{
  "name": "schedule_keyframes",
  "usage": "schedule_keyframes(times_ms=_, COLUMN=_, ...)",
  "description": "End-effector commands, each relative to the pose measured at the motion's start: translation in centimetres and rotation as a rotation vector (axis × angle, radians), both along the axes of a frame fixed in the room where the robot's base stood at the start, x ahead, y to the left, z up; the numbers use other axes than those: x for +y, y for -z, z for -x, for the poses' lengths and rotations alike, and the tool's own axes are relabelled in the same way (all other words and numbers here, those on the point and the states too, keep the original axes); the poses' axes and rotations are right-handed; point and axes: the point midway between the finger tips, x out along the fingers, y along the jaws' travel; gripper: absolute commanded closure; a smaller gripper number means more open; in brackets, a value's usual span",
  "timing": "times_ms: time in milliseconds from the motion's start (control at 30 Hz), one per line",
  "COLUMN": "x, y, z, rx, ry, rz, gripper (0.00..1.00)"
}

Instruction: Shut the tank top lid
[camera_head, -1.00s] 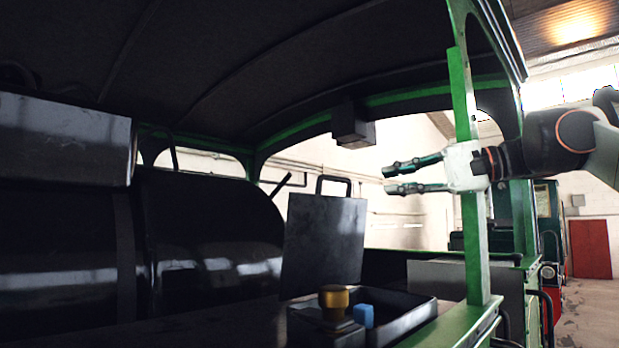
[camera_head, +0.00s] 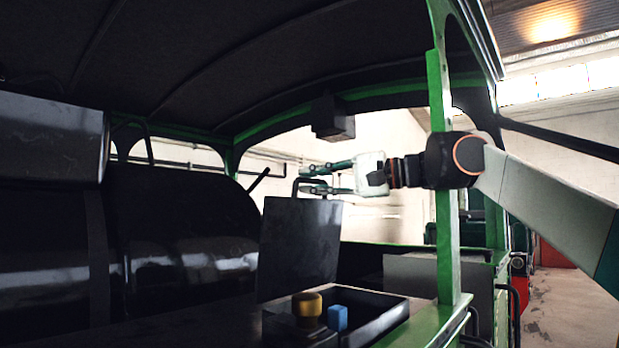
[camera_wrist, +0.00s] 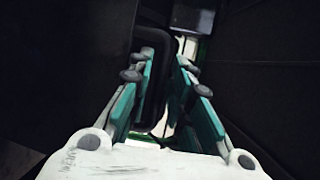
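The tank top lid (camera_head: 300,240) is a dark flat panel standing upright, hinge edge down, behind an open dark tray-like tank top (camera_head: 383,306). A dark looped handle (camera_head: 311,183) rises from the lid's upper edge. My gripper (camera_head: 306,180), with green and white fingers, reaches in from the right at handle height. Its fingertips overlap the handle in the head view. In the wrist view the fingers (camera_wrist: 166,62) are apart, with the dark handle loop (camera_wrist: 157,36) just beyond and between them. I cannot tell whether they touch it.
A yellow knob (camera_head: 307,304) and a blue block (camera_head: 337,317) sit at the tank opening. A green post (camera_head: 444,190) stands close by my arm. A dark box (camera_head: 333,118) hangs from the roof above my gripper. A large dark boiler (camera_head: 180,215) fills the left.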

Motion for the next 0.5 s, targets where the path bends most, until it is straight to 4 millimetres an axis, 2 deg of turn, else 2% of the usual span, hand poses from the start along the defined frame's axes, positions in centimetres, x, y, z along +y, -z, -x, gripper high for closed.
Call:
schedule_keyframes(times_ms=133, x=1.00, y=0.03, z=-0.35, rx=0.000, ry=-0.002, rz=0.000, gripper=0.81)
schedule_keyframes(times_ms=433, x=1.17, y=0.11, z=-0.46, rx=0.000, ry=0.000, rz=0.000, gripper=0.81)
schedule_keyframes(times_ms=467, x=1.17, y=0.11, z=-0.45, rx=0.000, ry=0.000, rz=0.000, gripper=0.83)
schedule_keyframes(times_ms=500, x=1.16, y=0.11, z=-0.45, rx=0.000, ry=0.000, rz=0.000, gripper=0.92)
